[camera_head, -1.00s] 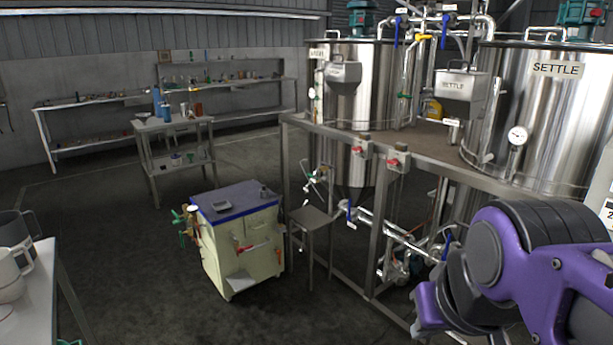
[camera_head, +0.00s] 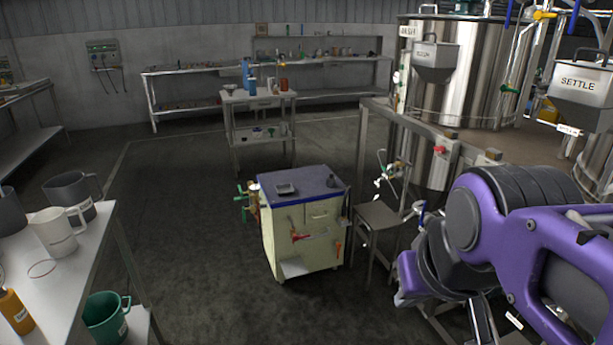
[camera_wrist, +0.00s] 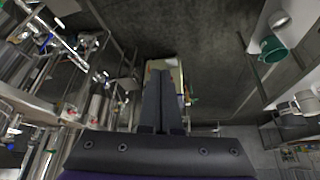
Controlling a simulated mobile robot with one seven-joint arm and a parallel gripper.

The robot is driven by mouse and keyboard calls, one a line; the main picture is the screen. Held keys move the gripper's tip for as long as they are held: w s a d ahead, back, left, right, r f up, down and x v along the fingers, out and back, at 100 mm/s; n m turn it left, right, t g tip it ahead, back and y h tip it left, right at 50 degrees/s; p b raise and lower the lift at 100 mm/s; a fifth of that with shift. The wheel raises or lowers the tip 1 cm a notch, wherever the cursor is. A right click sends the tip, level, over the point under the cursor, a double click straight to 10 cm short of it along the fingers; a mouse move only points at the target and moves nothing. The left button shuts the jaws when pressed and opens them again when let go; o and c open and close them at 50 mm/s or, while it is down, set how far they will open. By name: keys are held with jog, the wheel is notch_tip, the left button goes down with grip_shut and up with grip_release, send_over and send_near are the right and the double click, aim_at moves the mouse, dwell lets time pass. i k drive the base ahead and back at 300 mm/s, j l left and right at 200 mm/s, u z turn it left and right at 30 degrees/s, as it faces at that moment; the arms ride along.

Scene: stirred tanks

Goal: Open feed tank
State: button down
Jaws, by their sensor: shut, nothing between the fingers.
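A shiny steel tank (camera_head: 478,80) stands on the raised platform at the upper right of the head view. Its small label is only partly readable and seems to end in "ASH". A steel box with a sloped bottom (camera_head: 436,62) hangs before it. Another box labelled SETTLE (camera_head: 582,85) is at the right edge. I cannot read a feed label on any tank. My gripper (camera_wrist: 161,74) is shut and empty in the wrist view, its two dark fingers together. In the head view my purple arm is at the lower right, away from the tank.
A cream cart with a blue top (camera_head: 303,182) stands mid-floor, beside a small metal stool (camera_head: 378,215). A white table (camera_head: 75,250) with jugs is at the left. Shelves (camera_head: 258,108) stand at the back. The floor between cart and table is clear.

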aim_at(318, 212)
jog(key=i+l+u, duration=0.1)
jog(key=i, duration=0.3)
jog(key=i+l, duration=0.1)
jog(key=i, duration=0.45)
jog(key=i+l, duration=0.1)
jog(key=i, duration=0.45)
jog(key=i+u, duration=0.05)
